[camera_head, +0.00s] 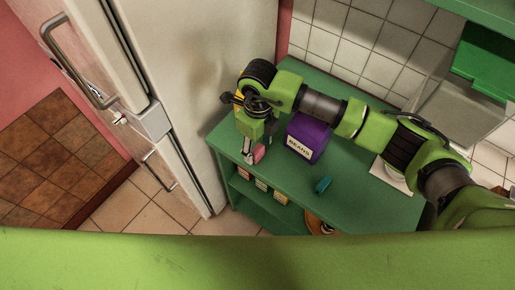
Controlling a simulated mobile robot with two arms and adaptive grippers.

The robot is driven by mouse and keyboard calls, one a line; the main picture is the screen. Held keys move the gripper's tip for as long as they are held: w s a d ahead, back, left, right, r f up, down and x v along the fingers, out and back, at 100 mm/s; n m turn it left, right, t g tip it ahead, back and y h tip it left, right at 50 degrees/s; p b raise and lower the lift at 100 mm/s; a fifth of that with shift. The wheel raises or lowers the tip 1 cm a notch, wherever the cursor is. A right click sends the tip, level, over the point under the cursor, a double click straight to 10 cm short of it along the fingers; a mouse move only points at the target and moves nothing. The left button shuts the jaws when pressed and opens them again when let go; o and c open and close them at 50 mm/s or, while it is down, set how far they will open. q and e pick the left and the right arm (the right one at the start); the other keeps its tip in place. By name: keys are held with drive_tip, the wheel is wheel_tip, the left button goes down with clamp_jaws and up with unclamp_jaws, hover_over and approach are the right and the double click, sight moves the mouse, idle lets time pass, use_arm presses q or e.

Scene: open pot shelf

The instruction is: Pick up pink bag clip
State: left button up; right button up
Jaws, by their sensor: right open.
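A small pink bag clip (259,154) lies on the green counter top near its left end. My right gripper (251,156) points down at it from above. Its jaws are open, with the fingers close beside the clip and partly covering it. I cannot tell whether a finger touches it. My left gripper is not in view.
A purple BEANS box (307,138) stands just right of my gripper. A small teal object (322,185) lies near the counter's (345,205) front edge. Small boxes (262,184) sit on the shelf below. A tall pale fridge (200,80) stands left; tiled wall (340,35) behind.

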drive_tip(key=shift+a+f, duration=0.1)
drive_tip(key=shift+f, duration=1.25)
drive_tip(key=c, duration=0.9)
drive_tip(key=shift+r, duration=0.1)
